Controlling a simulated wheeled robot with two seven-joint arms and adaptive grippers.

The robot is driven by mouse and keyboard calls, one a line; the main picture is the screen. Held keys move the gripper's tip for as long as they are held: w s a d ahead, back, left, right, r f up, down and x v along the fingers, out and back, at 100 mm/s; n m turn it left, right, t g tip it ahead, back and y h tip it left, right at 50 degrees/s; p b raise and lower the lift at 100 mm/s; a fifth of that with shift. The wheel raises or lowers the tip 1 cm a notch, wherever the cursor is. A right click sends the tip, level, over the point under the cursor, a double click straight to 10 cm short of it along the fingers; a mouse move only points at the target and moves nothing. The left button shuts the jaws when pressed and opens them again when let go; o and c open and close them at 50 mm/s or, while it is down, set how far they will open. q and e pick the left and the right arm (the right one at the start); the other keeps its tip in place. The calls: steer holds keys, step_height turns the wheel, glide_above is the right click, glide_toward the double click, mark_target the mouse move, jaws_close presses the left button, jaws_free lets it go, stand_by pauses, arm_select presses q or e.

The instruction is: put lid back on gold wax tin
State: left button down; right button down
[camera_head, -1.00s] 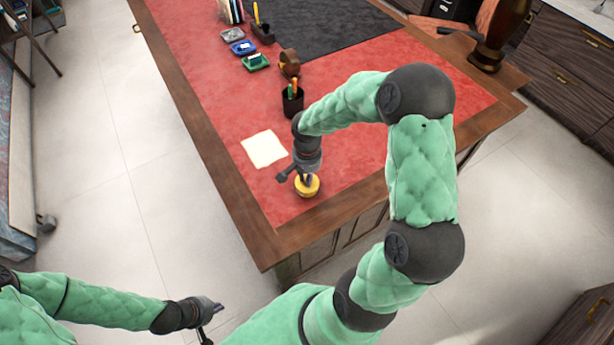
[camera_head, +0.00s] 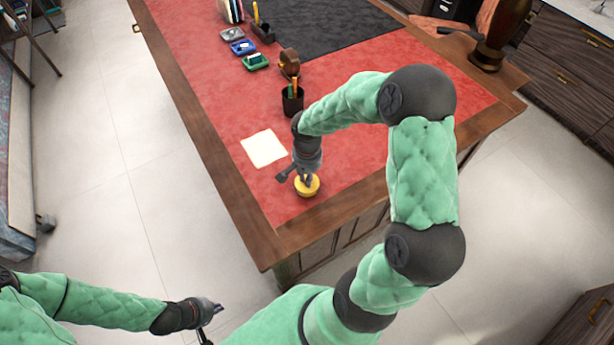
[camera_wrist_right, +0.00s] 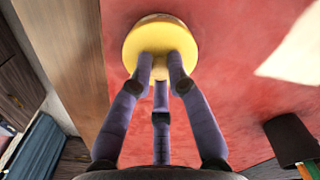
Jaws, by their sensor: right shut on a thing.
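The gold wax tin (camera_head: 308,190) is on the red desk top near its front corner, below my right gripper (camera_head: 306,177). In the right wrist view, the fingers of my right gripper (camera_wrist_right: 160,72) are shut on a round gold lid (camera_wrist_right: 140,42), near its middle. The fingers hide part of it. I cannot make out the tin body apart from the lid, or whether the lid is seated or just above it. My left gripper (camera_head: 217,308) is low at the left, over the floor and away from the desk; its fingers are too small to read.
A white paper sheet (camera_head: 264,148) lies left of and behind the tin. A black pencil cup (camera_head: 292,101), a tape dispenser (camera_head: 288,64) and small coloured trays (camera_head: 255,61) stand further back. The desk's wooden edge (camera_head: 280,240) is close in front of the tin.

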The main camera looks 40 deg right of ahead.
stand_by(0.7)
steer(key=c, duration=1.1)
jaws_free()
steer(key=o, duration=0.5)
steer(key=shift+c, duration=0.2)
steer(key=shift+r+p, duration=2.2)
steer(key=shift+r, duration=1.3)
